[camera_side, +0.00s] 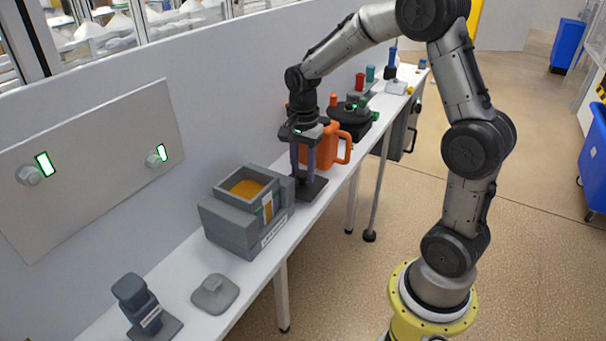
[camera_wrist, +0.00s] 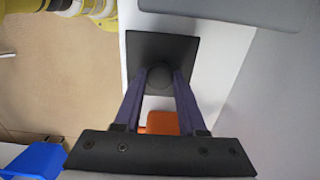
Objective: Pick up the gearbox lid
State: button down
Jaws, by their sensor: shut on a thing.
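A dark square plate with a round knob, which I take for the gearbox lid (camera_side: 314,188), lies on the white bench just right of an open grey box. It also shows in the wrist view (camera_wrist: 148,46), where its knob (camera_wrist: 160,76) sits between my fingers. My gripper (camera_side: 306,172) points straight down over the plate, and its two purple fingers are shut on the knob. The plate appears flat on the bench; I cannot see a gap beneath it. The open grey box (camera_side: 222,219), likely the gearbox housing, holds an orange-yellow content.
An orange jug (camera_side: 341,134) stands close behind my gripper. A black device (camera_side: 345,117) is farther back. A small grey lid-like piece (camera_side: 215,294) and a grey labelled post (camera_side: 131,291) stand at the near end. A wall panel (camera_side: 92,165) borders the narrow bench (camera_side: 262,271).

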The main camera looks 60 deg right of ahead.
jog(key=s+a+r, duration=0.4)
jog(key=s+r, duration=0.7)
jog(key=s, duration=0.2)
jog(key=shift+s+r, duration=0.25)
jog(key=shift+r, duration=0.15)
notch_tip(320, 180, up, 4)
jog(key=shift+r, duration=0.15)
dwell(0.7)
jog(key=w+a, duration=0.5)
jog(key=w, duration=0.3)
jog(key=w+a+r, duration=0.1)
jog(key=w+a, duration=0.5)
jog(key=w, duration=0.3)
jog(key=shift+w+a+r, duration=0.2)
jog(key=shift+w+a, duration=0.05)
jog(key=shift+a, duration=0.05)
